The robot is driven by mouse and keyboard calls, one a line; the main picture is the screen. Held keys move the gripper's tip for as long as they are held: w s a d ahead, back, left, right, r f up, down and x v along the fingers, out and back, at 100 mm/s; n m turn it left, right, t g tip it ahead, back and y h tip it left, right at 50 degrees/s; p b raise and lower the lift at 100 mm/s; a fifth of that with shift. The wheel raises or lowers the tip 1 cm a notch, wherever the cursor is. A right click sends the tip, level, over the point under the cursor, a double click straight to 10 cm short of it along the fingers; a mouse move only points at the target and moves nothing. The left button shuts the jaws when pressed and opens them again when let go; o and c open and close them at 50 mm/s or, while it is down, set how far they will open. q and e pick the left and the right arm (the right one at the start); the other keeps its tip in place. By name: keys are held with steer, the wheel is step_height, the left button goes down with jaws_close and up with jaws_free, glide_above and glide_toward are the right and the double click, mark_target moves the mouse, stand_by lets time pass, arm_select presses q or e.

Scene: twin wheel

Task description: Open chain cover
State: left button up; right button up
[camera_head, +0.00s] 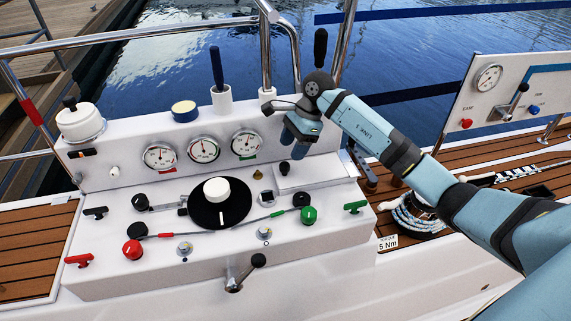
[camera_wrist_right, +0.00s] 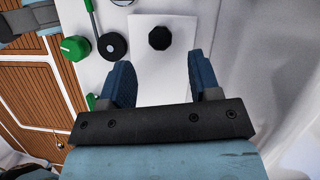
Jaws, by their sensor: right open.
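A flat white cover plate (camera_head: 312,177) with a small black knob (camera_head: 284,169) lies at the right of the white console top; it looks shut. In the right wrist view the plate (camera_wrist_right: 178,88) and its black octagonal knob (camera_wrist_right: 160,38) lie ahead of the fingers. My right gripper (camera_head: 293,146) points down above and behind the plate, open and empty. In the right wrist view its two blue fingers (camera_wrist_right: 162,75) stand apart over the plate, with the knob just beyond their tips and roughly centred between them. My left gripper is not in view.
The console carries a black dial with a white knob (camera_head: 217,190), a green knob (camera_head: 308,215), a red knob (camera_head: 133,249) and a crank (camera_head: 240,275). Gauges (camera_head: 204,149) and steel rails stand behind. A rope winch (camera_head: 418,213) sits on the deck at right.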

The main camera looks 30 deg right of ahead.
mark_target(284, 164)
steer(key=x, duration=0.5)
steer(key=shift+a+f+b, duration=0.15)
steer(key=shift+f+b, duration=0.15)
steer(key=shift+f, duration=0.05)
steer(key=shift+r, duration=0.1)
jaws_close()
